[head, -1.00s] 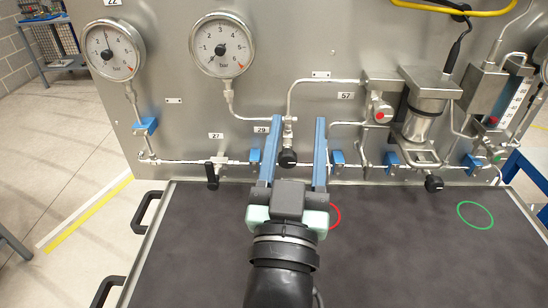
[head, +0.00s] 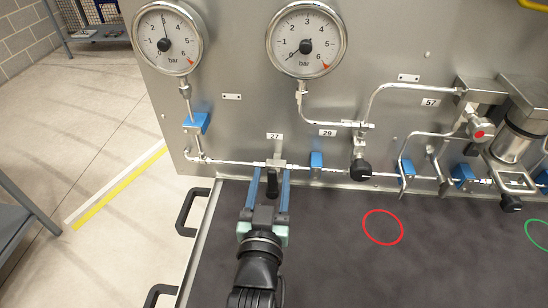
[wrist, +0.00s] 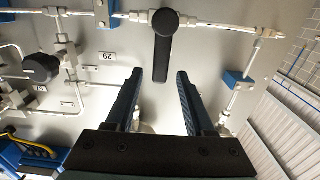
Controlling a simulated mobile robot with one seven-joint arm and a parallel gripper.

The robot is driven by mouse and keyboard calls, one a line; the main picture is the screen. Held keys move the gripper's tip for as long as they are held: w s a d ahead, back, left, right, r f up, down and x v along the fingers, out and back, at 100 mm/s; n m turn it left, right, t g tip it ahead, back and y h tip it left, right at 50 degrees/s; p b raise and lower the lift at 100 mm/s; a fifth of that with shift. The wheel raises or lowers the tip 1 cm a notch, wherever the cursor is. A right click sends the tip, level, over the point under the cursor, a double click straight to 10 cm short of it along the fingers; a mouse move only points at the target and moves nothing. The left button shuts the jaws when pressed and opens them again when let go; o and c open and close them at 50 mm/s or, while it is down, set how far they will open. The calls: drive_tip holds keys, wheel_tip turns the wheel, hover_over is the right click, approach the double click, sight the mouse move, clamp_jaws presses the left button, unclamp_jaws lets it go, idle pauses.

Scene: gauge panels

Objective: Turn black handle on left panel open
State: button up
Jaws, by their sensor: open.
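The black lever handle (head: 272,182) sits on the horizontal pipe of the panel, below the label 27. In the wrist view the handle (wrist: 164,47) shows a round hub at the top and a straight lever hanging toward the space between my fingers. My gripper (head: 270,172) is open, with one blue finger on each side of the handle in the head view. In the wrist view my gripper (wrist: 160,75) has its tips near the lever's lower end, with gaps on both sides. I see no contact.
A round black knob (head: 361,170) is to the right on the same pipe. Two pressure gauges (head: 169,39) (head: 306,40) are above. Blue pipe clamps (head: 316,160) stick out nearby. The dark tabletop (head: 330,265) with a red ring (head: 383,227) is clear.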

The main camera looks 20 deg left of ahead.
drive_tip(key=shift+x, duration=2.55)
clamp_jaws()
